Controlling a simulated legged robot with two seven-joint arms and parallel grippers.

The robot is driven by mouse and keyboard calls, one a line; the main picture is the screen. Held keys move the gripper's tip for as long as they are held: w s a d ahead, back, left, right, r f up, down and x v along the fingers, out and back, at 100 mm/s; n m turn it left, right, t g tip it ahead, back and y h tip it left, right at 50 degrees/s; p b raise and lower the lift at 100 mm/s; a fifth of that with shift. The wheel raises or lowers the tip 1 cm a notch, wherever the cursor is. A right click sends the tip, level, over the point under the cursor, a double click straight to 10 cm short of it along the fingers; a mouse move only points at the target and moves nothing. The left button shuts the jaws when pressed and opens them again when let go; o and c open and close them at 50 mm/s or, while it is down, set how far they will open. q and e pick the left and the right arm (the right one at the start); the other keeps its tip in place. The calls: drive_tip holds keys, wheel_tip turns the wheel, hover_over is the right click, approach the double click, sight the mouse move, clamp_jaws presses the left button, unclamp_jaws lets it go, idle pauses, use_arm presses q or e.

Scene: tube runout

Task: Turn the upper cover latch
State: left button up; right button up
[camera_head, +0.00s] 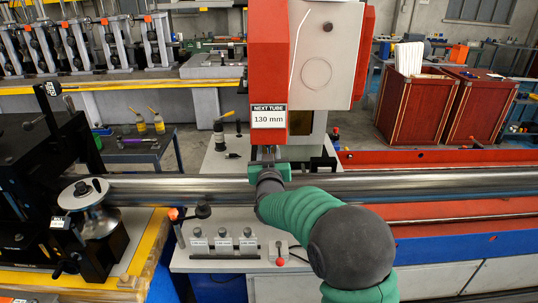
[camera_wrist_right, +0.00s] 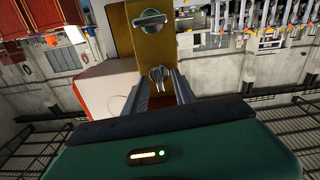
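In the right wrist view, which looks upside down, a brass-coloured plate (camera_wrist_right: 135,45) carries two silver turn-knob latches. One latch (camera_wrist_right: 151,20) is near the picture's top; the other latch (camera_wrist_right: 158,76) is lower in the picture, seemingly the upper one on the machine. My right gripper (camera_wrist_right: 161,75) is open, with its two grey fingers apart on either side of that second latch; contact cannot be told. In the head view my right gripper (camera_head: 268,160) is at the red machine cover (camera_head: 268,65), and the latches are hidden. My left gripper is not in view.
A long metal tube (camera_head: 400,183) runs across below the cover, close to my right gripper. Several labelled blocks (camera_head: 223,243) and a red-knobbed lever (camera_head: 280,260) are in front. Red crates (camera_head: 420,105) stand behind right.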

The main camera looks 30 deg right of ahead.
drive_tip(key=shift+s+r, duration=0.1)
drive_tip(key=v, duration=0.6)
drive_tip(key=shift+b, duration=0.45)
drive_tip(key=b+v, duration=0.2)
drive_tip(key=v, duration=1.5)
drive_tip(key=a+f+n+g+y, duration=0.2)
drive_tip(key=a+f+y, duration=0.25)
drive_tip(key=f, duration=0.45)
drive_tip(key=a+f+n+g+y, duration=0.25)
drive_tip(key=a+f+y, duration=0.2)
drive_tip(key=f, duration=0.45)
drive_tip(key=s+f+g, duration=0.8)
drive_tip(key=s+f, duration=0.3)
drive_tip(key=s, duration=0.1)
drive_tip(key=shift+s+a+n, duration=0.3)
drive_tip(key=shift+a+n, duration=0.05)
